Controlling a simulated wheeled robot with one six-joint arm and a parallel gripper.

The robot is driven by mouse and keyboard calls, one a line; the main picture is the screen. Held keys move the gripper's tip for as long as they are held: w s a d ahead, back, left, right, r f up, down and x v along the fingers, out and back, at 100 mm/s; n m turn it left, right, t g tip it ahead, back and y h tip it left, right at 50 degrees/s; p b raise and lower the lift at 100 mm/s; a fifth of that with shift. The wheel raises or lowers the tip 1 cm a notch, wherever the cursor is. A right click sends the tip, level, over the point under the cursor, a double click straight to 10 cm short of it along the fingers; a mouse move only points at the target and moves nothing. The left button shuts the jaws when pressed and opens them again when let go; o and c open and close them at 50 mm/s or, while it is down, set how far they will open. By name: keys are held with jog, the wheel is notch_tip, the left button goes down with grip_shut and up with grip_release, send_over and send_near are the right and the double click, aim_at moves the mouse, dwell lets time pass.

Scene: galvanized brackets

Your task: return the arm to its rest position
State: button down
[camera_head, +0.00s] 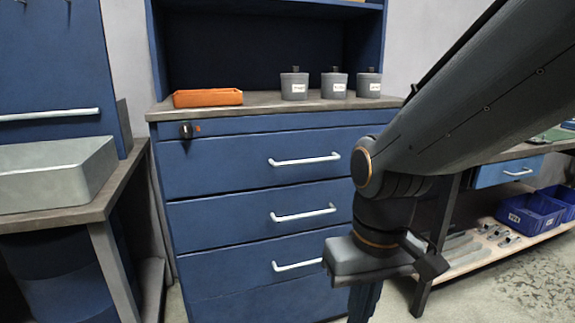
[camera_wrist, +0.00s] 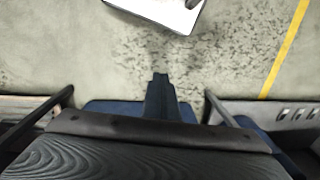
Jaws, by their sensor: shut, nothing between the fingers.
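My arm (camera_head: 480,95) reaches in from the upper right of the head view and bends down at a dark elbow-like joint with orange rings. My gripper (camera_head: 364,303) hangs below it, in front of the blue drawer cabinet, and its tip is cut off by the bottom edge. In the wrist view the fingers of my gripper (camera_wrist: 160,80) are together, with nothing between them, above the speckled floor.
The blue drawer cabinet (camera_head: 230,166) bears an orange tray (camera_head: 208,98) and three grey lidded pots, one of them here (camera_head: 294,86). A workbench with a grey basin (camera_head: 50,175) stands left. At right, a low shelf holds blue bins (camera_head: 530,212) and metal brackets (camera_head: 497,233).

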jog(key=d+r+m+p, duration=0.2)
jog(key=d+r+p, duration=0.6)
jog(key=p, duration=0.7)
jog(key=shift+s+d+r+m+h, duration=0.2)
jog(key=shift+r+m+h, duration=0.1)
jog(key=shift+r, duration=0.2)
